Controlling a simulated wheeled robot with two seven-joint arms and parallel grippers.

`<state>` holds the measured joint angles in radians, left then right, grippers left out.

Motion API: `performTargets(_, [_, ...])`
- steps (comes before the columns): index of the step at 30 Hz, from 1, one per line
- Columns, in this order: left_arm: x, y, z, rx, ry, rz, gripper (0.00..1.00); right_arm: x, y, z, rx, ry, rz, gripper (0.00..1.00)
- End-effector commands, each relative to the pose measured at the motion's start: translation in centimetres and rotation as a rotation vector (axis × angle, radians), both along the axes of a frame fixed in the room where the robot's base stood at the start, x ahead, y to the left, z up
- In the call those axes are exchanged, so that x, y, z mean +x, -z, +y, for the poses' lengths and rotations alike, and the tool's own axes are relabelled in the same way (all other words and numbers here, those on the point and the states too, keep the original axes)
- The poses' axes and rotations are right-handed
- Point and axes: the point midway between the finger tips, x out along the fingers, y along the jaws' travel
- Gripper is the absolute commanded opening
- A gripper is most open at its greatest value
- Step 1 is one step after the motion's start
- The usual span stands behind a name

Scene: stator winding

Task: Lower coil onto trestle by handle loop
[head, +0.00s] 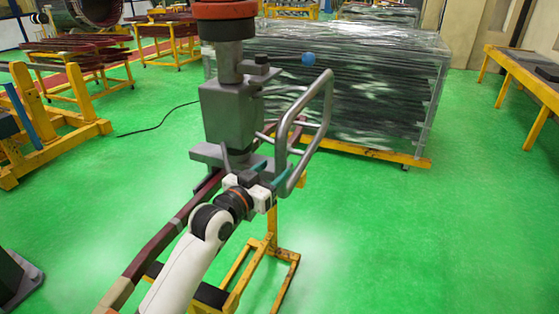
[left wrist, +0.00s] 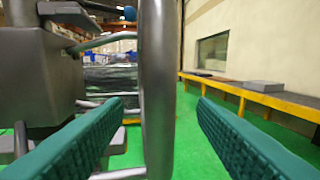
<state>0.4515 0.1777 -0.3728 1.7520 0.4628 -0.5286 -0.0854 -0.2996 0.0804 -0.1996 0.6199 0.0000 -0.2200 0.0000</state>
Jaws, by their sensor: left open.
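A grey lifting device (head: 232,110) hangs under an orange-red part, with a bent metal handle loop (head: 327,105) on its right side. The long dark red coil (head: 165,238) runs from the lower left up to beneath the device. A yellow trestle (head: 272,225) stands on the floor below; the coil and arm hide part of it, and I cannot tell whether they touch. My left gripper (head: 270,172) is open at the lower part of the handle loop. In the left wrist view, the loop's upright tube (left wrist: 156,90) stands between the two teal fingers, with gaps on both sides.
A wrapped stack (head: 350,90) on a yellow-framed cart stands behind the device. A yellow bench (head: 525,75) lines the right wall. Yellow racks (head: 40,130) with more coils stand at the left. The green floor to the right is clear.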

Motion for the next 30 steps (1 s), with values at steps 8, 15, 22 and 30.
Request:
performTargets(8, [3.3,-0.1,-1.9,0.001,0.0,0.0,0.52,0.0,-1.1,0.0,0.0,-0.001,0.0,0.52])
performTargets(15, [3.9,0.0,-2.2,0.001,0.0,0.0,0.52,0.0,-1.2,0.0,0.0,-0.001,0.0,0.52])
performTargets(22, [3.9,0.0,-2.2,0.001,0.0,0.0,0.42,0.0,-1.2,0.0,0.001,-0.001,0.0,0.52])
performTargets(30, [3.9,0.0,-2.2,0.001,0.0,0.0,0.0,0.0,-1.2,0.0,0.001,-0.001,0.0,0.52])
